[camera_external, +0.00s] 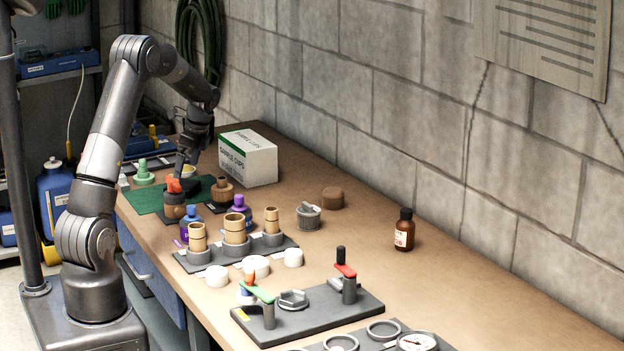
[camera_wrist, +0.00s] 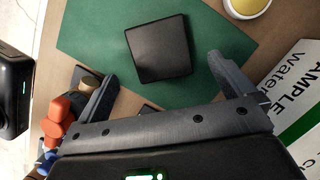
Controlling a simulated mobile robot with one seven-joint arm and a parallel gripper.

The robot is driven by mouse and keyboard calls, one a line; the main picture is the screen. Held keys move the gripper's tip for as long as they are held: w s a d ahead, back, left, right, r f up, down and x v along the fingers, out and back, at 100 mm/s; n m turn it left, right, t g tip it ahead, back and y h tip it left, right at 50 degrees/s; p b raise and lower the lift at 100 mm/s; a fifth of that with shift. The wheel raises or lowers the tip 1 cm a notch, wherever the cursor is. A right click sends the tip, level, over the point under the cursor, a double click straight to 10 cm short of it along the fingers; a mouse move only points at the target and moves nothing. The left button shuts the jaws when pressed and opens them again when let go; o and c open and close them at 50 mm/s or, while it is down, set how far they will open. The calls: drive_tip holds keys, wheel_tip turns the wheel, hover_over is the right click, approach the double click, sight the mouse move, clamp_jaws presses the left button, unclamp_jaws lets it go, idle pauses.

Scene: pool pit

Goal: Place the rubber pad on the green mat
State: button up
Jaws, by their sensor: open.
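The rubber pad, a black square (camera_wrist: 158,48), lies on the green mat (camera_wrist: 90,35) in the wrist view, with green showing around it. The mat also shows at the far end of the bench in the external view (camera_external: 146,200). My gripper (camera_wrist: 163,70) is open, and its two fingers are spread with nothing between them. The pad lies just beyond the fingertips in the wrist view. In the external view my gripper (camera_external: 184,172) is over the mat area, where the pad is hard to make out.
A white sample cups box (camera_external: 248,158) stands right of my gripper. An orange-topped stamp-like object (camera_external: 174,200) and a green-topped one (camera_external: 145,174) are close by. Holders with brass cylinders and a brown bottle (camera_external: 404,232) are nearer. The right side of the bench has free room.

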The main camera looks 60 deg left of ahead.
sight(194, 185)
drive_tip(key=v, duration=0.6)
drive_tip(key=shift+r, duration=0.3)
drive_tip(key=shift+d, duration=0.1)
drive_tip(key=s+d+r+n+t, duration=0.2)
drive_tip(key=d+r, duration=0.4)
drive_tip(key=d, duration=0.6)
drive_tip(key=s+d+r+n+t, duration=0.2)
drive_tip(key=d+r, duration=0.4)
drive_tip(key=d, duration=0.7)
drive_tip(key=s+d+f+n+t+h, duration=0.1)
drive_tip(key=s+d+n+t, duration=0.3)
drive_tip(key=s+d, duration=1)
drive_tip(key=d+n+h, duration=0.1)
drive_tip(key=d, duration=0.1)
drive_tip(key=shift+s+d+f, duration=0.25)
drive_tip(key=shift+s+d, duration=0.1)
